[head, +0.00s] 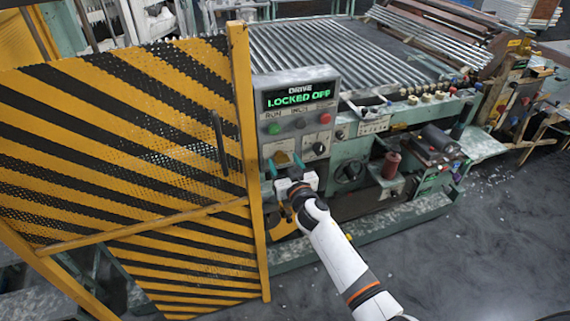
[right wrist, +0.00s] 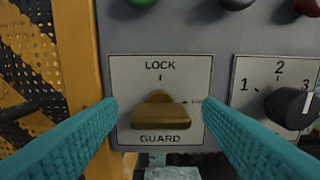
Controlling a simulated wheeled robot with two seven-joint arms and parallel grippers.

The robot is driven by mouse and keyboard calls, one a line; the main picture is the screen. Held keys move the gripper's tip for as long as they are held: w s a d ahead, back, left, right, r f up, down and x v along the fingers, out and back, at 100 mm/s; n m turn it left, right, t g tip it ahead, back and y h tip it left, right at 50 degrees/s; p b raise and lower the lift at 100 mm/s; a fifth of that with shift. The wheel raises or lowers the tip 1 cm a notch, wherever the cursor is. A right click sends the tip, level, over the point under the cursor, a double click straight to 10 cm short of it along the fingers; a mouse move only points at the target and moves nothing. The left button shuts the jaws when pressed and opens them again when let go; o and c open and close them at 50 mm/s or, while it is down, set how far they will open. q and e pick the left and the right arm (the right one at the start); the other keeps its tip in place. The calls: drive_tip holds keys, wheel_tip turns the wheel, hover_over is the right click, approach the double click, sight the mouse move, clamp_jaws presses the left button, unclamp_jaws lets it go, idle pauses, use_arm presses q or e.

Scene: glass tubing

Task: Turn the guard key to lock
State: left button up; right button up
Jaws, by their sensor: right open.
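The brass guard key (right wrist: 160,115) sits in a pale plate marked LOCK above and GUARD below. Its wide grip lies level, side to side; a small label at its right is partly hidden. In the head view the key (head: 283,157) is low on the grey control panel (head: 262,141). My right gripper (head: 284,168) is in front of it. In the right wrist view its teal fingers (right wrist: 162,120) are open, one on each side of the key, with gaps between. My left gripper is not in view.
A yellow-black striped mesh guard (head: 120,130) with a yellow post (head: 243,120) stands close left of the panel. A numbered selector knob (right wrist: 292,105) is right of the key. Buttons sit above. The machine's roller bed (head: 340,50) lies behind; grey floor is open at lower right.

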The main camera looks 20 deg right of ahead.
drive_tip(key=c, duration=1)
drive_tip(key=shift+n, duration=0.4)
drive_tip(key=n+b, duration=0.1)
drive_tip(key=n, duration=0.2)
drive_tip(key=shift+f+n, duration=0.1)
drive_tip(key=shift+n, duration=0.3)
drive_tip(key=n+b, duration=0.1)
drive_tip(key=n, duration=0.3)
drive_tip(key=shift+s+a+f, duration=0.1)
drive_tip(key=shift+a, duration=0.05)
drive_tip(key=n, duration=0.9)
drive_tip(key=shift+b, duration=0.35)
drive_tip(key=shift+f+n, duration=0.1)
drive_tip(key=shift+n, duration=0.2)
